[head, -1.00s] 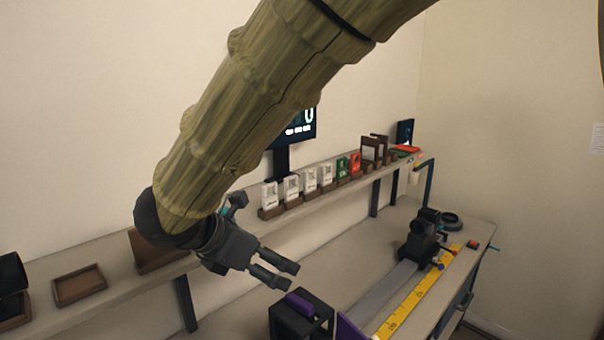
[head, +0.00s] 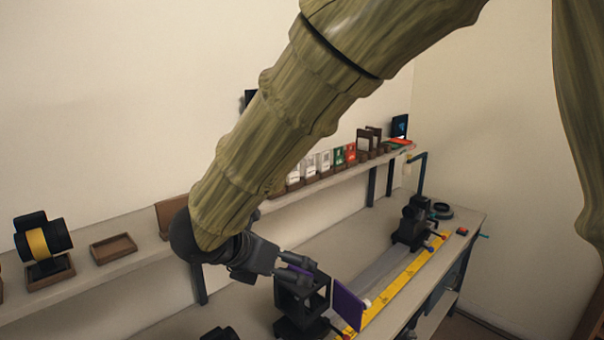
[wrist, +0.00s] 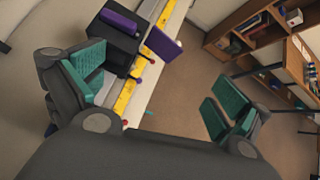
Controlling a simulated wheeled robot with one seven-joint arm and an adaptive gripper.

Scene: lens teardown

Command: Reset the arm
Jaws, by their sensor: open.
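My gripper (head: 300,268) hangs from my arm over the left part of the workbench in the head view, just behind a black cage-like holder (head: 288,325). In the wrist view my gripper (wrist: 150,100) has its teal-padded fingers spread wide with nothing between them. In that view the black holder (wrist: 98,45) with a purple piece (wrist: 122,20) on it lies beyond the left finger. A purple plate (head: 348,304) stands right of the holder. My gripper overlaps the holder in the head view; I cannot tell if they touch.
A yellow ruled rail (head: 400,283) runs along the workbench to a black device (head: 410,228). A shelf (head: 140,255) along the wall bears a black cylinder with a yellow band (head: 38,245), an empty wooden tray (head: 113,248) and several cards (head: 325,162). A bookcase (wrist: 240,35) stands across open floor.

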